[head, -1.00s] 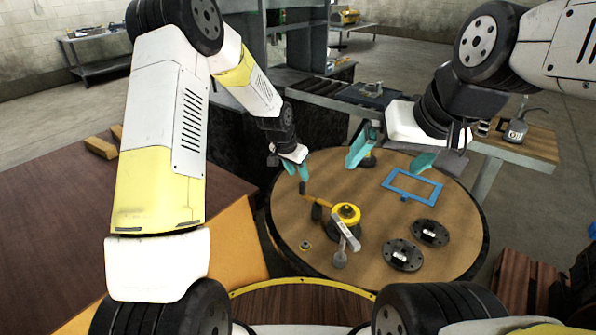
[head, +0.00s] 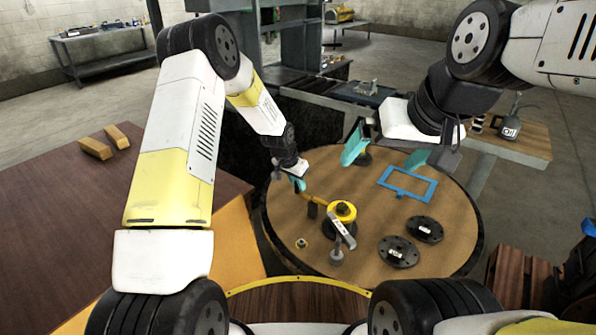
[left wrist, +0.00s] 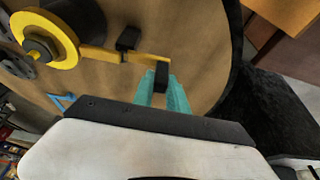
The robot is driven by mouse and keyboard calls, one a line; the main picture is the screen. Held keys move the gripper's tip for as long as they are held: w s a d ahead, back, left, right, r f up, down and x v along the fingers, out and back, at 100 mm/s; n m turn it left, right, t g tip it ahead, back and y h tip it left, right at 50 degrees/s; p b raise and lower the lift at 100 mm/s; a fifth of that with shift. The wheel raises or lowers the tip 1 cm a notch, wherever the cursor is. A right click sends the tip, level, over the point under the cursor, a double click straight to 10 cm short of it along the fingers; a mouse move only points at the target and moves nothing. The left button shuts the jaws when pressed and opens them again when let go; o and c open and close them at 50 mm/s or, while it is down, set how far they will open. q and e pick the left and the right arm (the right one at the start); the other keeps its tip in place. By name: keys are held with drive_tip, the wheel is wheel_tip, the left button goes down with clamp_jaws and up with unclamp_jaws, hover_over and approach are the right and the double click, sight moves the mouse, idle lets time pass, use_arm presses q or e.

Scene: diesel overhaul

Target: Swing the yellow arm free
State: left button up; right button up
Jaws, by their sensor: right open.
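The yellow arm (head: 318,201) reaches out to the left from a yellow hub (head: 343,211) on the round wooden table. In the left wrist view, the yellow arm (left wrist: 140,57) ends in a dark upright grip (left wrist: 162,75). My left gripper (head: 299,184) is at this end, and its teal fingers (left wrist: 163,88) stand on either side of the dark grip. Whether they press on it is unclear. A grey lever (head: 342,233) lies across the hub's front side. My right gripper (head: 385,154) is open and empty above the far side of the table.
A blue frame (head: 407,184) lies on the table's right half.

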use_arm(q)
clamp_jaws()
idle(1.0)
